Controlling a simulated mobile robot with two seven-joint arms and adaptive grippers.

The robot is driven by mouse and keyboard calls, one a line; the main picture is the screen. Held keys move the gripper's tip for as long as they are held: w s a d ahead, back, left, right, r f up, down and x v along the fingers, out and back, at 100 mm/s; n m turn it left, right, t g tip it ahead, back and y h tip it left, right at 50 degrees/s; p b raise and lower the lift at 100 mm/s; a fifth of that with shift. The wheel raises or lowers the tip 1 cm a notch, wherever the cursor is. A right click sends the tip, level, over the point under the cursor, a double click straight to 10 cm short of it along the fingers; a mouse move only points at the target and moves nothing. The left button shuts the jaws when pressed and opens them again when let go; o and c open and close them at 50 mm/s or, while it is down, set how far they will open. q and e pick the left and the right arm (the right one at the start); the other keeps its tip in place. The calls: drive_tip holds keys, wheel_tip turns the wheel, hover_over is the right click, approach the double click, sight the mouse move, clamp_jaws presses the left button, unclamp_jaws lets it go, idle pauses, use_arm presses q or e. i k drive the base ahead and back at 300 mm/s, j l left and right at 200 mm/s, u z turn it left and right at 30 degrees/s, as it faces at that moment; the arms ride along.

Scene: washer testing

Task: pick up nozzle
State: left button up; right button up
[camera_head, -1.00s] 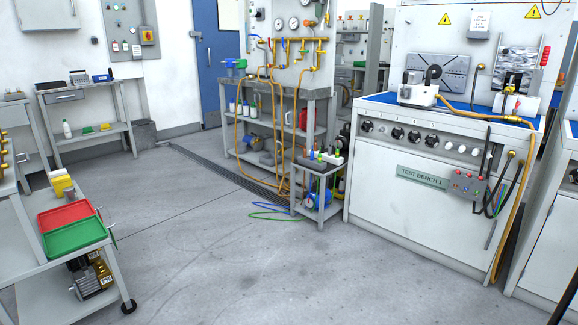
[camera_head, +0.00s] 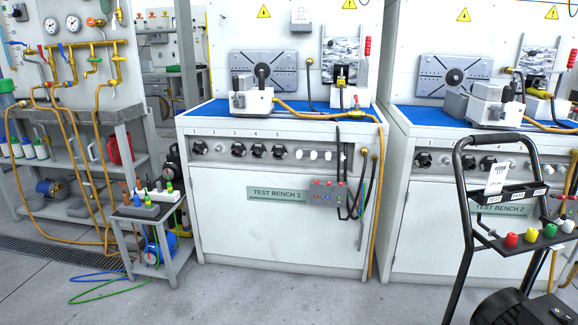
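Neither of my grippers is in view. I cannot single out the nozzle with certainty. Several small upright pieces with green, yellow and dark parts stand in a holder (camera_head: 152,196) on the small grey side table (camera_head: 130,213), left of test bench 1. They are too small to identify. A yellow hose (camera_head: 310,111) runs from the grey-white device (camera_head: 250,98) on test bench 1 along its top and down its right side.
Test bench 1 (camera_head: 225,220) stands in the middle and test bench 2 (camera_head: 412,230) at right. A black-framed cart (camera_head: 463,210) stands before test bench 2. A blue and a green hose (camera_head: 95,294) lie on the floor.

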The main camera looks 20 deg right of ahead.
sight(511, 240)
drive_tip(key=i+l+z, duration=0.15)
drive_tip(key=i+z, duration=1.15)
drive_tip(key=k+j, duration=0.05)
